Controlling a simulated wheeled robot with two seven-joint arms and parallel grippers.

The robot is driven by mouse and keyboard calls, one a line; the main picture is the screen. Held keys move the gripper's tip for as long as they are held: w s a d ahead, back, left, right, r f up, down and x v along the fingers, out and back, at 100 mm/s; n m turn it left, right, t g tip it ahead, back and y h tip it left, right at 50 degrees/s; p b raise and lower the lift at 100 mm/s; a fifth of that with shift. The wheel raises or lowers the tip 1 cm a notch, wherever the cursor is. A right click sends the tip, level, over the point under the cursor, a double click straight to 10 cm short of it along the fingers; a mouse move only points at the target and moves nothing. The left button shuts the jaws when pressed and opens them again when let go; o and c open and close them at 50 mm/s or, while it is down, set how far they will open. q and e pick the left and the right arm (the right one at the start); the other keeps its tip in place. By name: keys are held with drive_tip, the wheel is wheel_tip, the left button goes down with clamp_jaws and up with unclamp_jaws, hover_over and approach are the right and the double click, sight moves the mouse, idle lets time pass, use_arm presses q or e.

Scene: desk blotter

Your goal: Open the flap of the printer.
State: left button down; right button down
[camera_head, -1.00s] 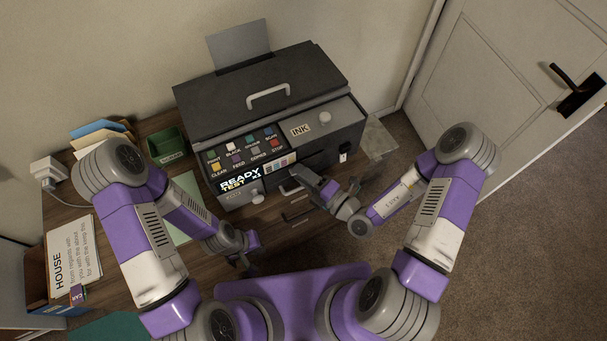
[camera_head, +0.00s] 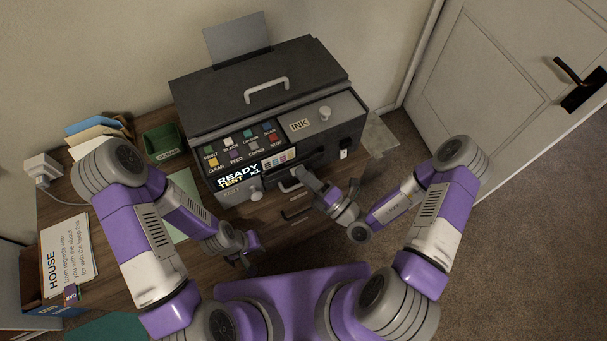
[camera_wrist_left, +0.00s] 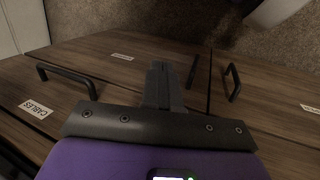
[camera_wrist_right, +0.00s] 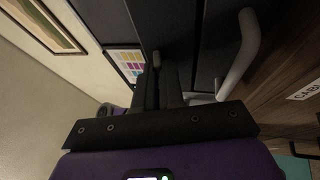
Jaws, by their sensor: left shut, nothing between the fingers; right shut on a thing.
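The dark grey printer (camera_head: 255,95) stands on the wooden desk. Its front has coloured buttons, a READY display and a panel with a coloured-square label (camera_head: 279,158), which looks like the flap. The label also shows in the right wrist view (camera_wrist_right: 127,62). The fingers hide much of the hold. A larger light grey handle (camera_wrist_right: 243,58) stands to the right of these fingers. My left gripper (camera_wrist_left: 160,70) is shut and empty, near the desk's drawer fronts.
Desk drawers with dark handles (camera_wrist_left: 65,78) lie below the printer. A light grey knob (camera_head: 256,195) sticks out below the display. A door is at the right, with open carpet before it.

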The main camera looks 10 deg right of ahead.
drive_tip(key=shift+s+d+f+n+t+y+b, duration=0.1)
drive_tip(key=shift+s+f+n+t+y+b, duration=0.1)
drive_tip(key=shift+f+n+t+y+b, duration=0.4)
drive_tip(key=shift+s+f+n+t+y+b, duration=0.2)
drive_tip(key=shift+f+n+y+b, duration=0.4)
drive_tip(key=shift+y+b, duration=0.5)
drive_tip(key=shift+r, duration=0.15)
drive_tip(key=c, duration=1.2)
unclamp_jaws()
drive_tip(key=shift+c, duration=0.2)
drive_tip(key=p+v, duration=0.1)
drive_tip(key=v, duration=0.6)
drive_tip(key=shift+d+f, duration=0.2)
